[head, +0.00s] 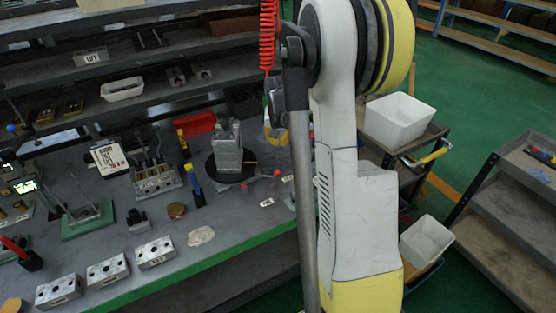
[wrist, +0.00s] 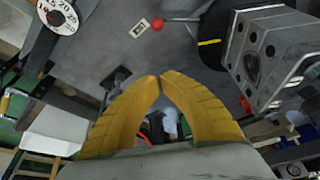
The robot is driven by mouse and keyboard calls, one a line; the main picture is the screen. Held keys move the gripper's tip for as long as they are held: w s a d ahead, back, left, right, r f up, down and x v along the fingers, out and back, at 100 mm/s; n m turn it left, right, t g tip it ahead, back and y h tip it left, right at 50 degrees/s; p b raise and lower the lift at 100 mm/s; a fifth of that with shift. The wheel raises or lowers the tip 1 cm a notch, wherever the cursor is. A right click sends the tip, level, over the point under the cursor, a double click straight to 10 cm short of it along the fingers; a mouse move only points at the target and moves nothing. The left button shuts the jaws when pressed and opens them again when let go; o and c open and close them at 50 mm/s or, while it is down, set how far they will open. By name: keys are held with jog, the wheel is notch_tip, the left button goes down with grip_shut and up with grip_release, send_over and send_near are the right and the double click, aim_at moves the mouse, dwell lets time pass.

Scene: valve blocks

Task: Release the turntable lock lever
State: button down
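A grey metal valve block (head: 228,150) stands on the dark round turntable (head: 232,176) on the bench; the block also fills the right of the wrist view (wrist: 275,60). A thin lever with a red ball knob (wrist: 157,24) reaches toward the turntable at the top of the wrist view. A second red knob (wrist: 245,104) shows below the block. Red knobs also show beside the turntable in the head view (head: 276,172). I cannot tell which is the lock lever. My gripper (wrist: 160,77) has its yellow fingertips together, empty, apart from both knobs. My arm partly hides it in the head view.
A white label (wrist: 138,30) lies beside the ball knob. A round numbered dial (wrist: 60,15) is at upper left.

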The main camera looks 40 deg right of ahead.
jog(key=b+x, duration=0.4)
jog(key=x, duration=0.6)
jog(key=shift+d+f, duration=0.1)
jog(key=shift+f, duration=0.2)
jog(key=s+a+b, duration=0.1)
jog(key=s+a, duration=0.1)
jog(key=shift+s+a, duration=0.25)
jog(key=shift+s, duration=0.05)
jog(key=shift+s+a, duration=0.15)
